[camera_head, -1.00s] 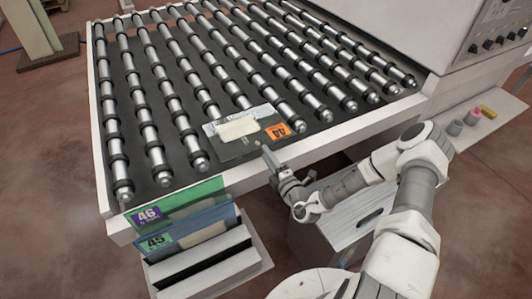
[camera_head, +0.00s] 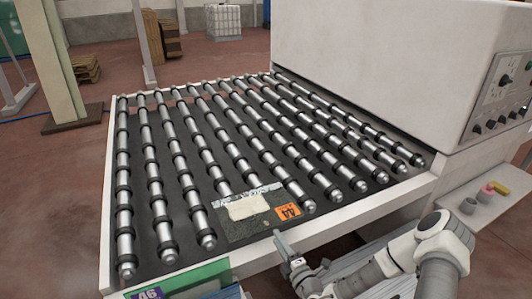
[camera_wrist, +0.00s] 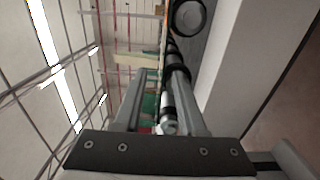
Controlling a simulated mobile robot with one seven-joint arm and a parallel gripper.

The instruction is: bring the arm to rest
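My gripper (camera_head: 278,236) is at the front edge of the roller conveyor, close to the near right edge of a glass pane. In the wrist view my gripper (camera_wrist: 165,78) has its two fingers apart, with no object held between them; a roller shows behind the gap. My arm stretches in from the lower right of the head view. The glass pane with the orange 44 label (camera_head: 288,211) lies flat on the rollers and carries a pale pad (camera_head: 247,207). I cannot tell whether a fingertip touches the pane.
The roller conveyor (camera_head: 107,200) fills the middle, with the white machine housing (camera_head: 380,70) behind it. A green pane labelled 46 (camera_head: 149,294) shows at the bottom edge. A side shelf (camera_head: 484,212) holds small pink, grey and yellow items.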

